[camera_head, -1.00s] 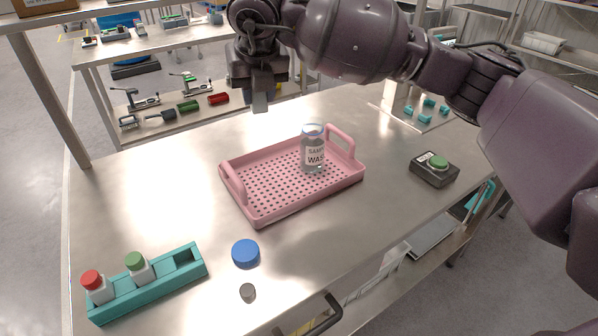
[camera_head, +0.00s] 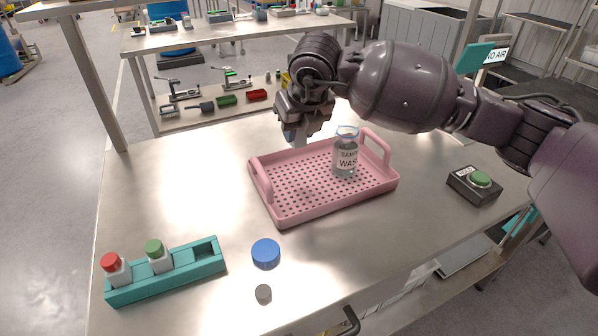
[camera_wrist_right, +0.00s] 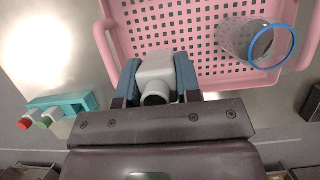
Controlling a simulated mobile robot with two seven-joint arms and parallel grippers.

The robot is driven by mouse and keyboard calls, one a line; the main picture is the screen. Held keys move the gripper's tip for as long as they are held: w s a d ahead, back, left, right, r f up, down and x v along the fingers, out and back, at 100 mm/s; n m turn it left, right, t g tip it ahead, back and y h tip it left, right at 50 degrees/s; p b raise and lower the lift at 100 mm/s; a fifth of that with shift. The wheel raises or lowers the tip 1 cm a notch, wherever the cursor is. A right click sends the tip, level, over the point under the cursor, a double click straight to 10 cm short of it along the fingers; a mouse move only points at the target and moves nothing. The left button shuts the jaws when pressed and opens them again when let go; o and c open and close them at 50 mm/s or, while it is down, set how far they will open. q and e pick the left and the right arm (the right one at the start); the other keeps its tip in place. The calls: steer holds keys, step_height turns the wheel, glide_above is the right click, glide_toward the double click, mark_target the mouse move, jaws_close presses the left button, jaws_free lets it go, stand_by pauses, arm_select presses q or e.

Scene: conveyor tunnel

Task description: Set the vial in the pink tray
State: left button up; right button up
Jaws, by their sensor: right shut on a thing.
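My left gripper is not in view.
A teal rack (camera_head: 180,275) at the front left holds a red-capped and a green-capped vial, with one empty slot. A blue lid (camera_head: 265,253) and a small grey cap (camera_head: 263,293) lie in front of the tray. A green-button box (camera_head: 474,186) is at right.

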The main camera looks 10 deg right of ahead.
step_height(320, 180, down, 11)
steer(key=shift+r+b, duration=0.1)
steer(key=shift+b, duration=0.75)
steer(key=o, duration=0.7)
steer(key=shift+c, duration=0.2)
steer(key=o, duration=0.4)
steer(key=shift+c, duration=0.2)
